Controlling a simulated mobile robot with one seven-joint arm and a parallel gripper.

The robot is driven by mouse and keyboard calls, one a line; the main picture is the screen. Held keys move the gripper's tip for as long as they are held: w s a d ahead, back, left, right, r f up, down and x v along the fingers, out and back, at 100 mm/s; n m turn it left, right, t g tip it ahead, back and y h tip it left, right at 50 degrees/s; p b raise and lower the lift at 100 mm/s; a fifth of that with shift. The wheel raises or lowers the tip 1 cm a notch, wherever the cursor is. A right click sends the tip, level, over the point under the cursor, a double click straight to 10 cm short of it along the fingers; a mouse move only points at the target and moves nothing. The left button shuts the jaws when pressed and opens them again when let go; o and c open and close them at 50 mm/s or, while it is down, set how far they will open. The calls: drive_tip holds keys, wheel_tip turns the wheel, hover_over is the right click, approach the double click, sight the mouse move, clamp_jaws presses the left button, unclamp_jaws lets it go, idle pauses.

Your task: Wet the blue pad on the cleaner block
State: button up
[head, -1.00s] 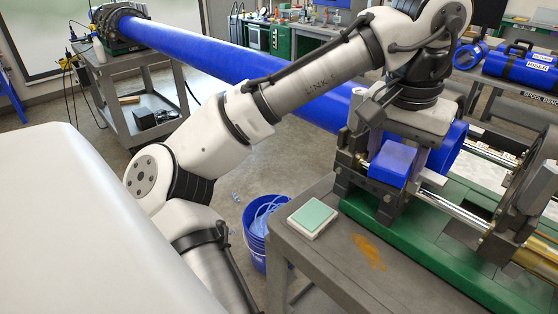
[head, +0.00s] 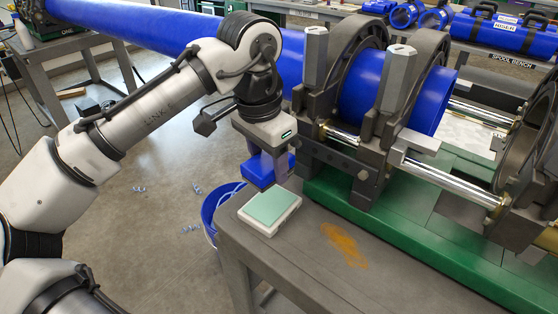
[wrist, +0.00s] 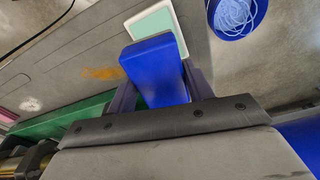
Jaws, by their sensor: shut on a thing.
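My gripper (head: 262,165) is shut on a blue block (wrist: 157,68), and the wrist view shows the block between its two dark fingers. In the head view the block (head: 284,162) hangs under my wrist, with its lower part partly hidden by a finger. A white tray with a pale green pad (head: 268,206) lies on the grey cart's near corner. The held block appears just behind and above this pad in the head view. In the wrist view it overlaps part of the green pad (wrist: 152,24). I cannot tell whether they touch.
The pipe clamp (head: 345,90) with the long blue pipe (head: 150,30) stands close to the right of my gripper. A blue bucket (head: 210,212) stands on the floor beside the cart. An orange stain (head: 344,243) marks the bare cart top (head: 310,265).

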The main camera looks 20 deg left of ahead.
sight(272, 202)
drive_tip(key=shift+w+f+b, duration=0.3)
drive_tip(key=shift+w+f, duration=0.05)
drive_tip(key=shift+f, duration=0.45)
wheel_tip(272, 202, down, 5)
drive_tip(key=b, duration=0.6)
drive_tip(key=shift+s+f, duration=0.15)
drive_tip(key=shift+f, duration=0.05)
drive_tip(key=shift+f, duration=0.55)
idle(2.0)
wheel_tip(272, 202, up, 7)
drive_tip(key=p, duration=0.7)
drive_tip(key=shift+r+p, duration=0.1)
drive_tip(key=shift+p, duration=0.2)
idle(0.5)
